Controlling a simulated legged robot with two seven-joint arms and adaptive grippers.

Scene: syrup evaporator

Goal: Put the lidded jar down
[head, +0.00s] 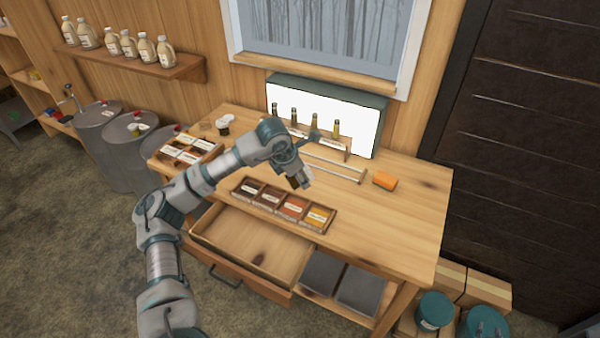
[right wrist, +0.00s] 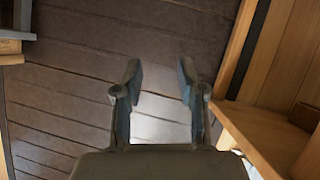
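Small jars with pale lids (head: 223,126) stand on the wooden table (head: 405,205) near its back left, in the head view. I cannot tell whether one of them is the task's lidded jar.
A second tray (head: 186,150) lies at the left. A bottle rack (head: 320,140) stands before a lit panel. An orange sponge (head: 384,181) lies right, with bare wood around it.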

